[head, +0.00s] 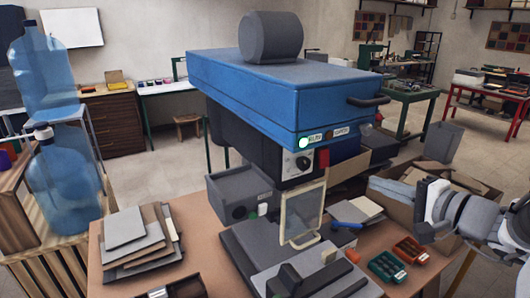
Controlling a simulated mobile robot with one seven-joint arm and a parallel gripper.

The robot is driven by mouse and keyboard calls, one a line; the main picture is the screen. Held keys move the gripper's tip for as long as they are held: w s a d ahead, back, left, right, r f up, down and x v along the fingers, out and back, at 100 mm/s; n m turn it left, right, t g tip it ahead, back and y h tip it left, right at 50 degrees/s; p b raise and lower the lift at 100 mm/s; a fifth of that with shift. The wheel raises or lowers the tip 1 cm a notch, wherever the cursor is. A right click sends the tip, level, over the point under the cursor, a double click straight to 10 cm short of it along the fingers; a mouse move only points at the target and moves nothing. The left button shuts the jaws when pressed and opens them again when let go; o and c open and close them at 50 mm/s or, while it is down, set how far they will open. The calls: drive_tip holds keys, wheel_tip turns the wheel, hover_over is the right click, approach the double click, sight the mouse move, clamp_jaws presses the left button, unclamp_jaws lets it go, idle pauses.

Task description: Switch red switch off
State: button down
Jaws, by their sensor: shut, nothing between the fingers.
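The machine has a blue upper housing (290,88) and a dark lower front. A small red part (324,158), which looks like the red switch, sits on that front, right of a white dial plate (297,164). Its on or off position is too small to tell. My gripper (376,186) reaches in from the right edge, pointing left. It is shut and empty, right of and a little below the red part, apart from it.
A clear guard panel (303,214) stands below the dial. A dark handle (368,101) and a small red knob (379,117) are on the housing's right side. Cardboard boxes (440,178) lie behind my arm. Grey plates (138,240) and small parts trays (387,266) lie on the bench.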

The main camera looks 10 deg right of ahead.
sight(325, 164)
idle(0.4)
drive_tip(key=p+x, duration=0.2)
drive_tip(key=x, duration=1.2)
drive_tip(key=shift+r, duration=0.15)
drive_tip(key=shift+w, duration=0.1)
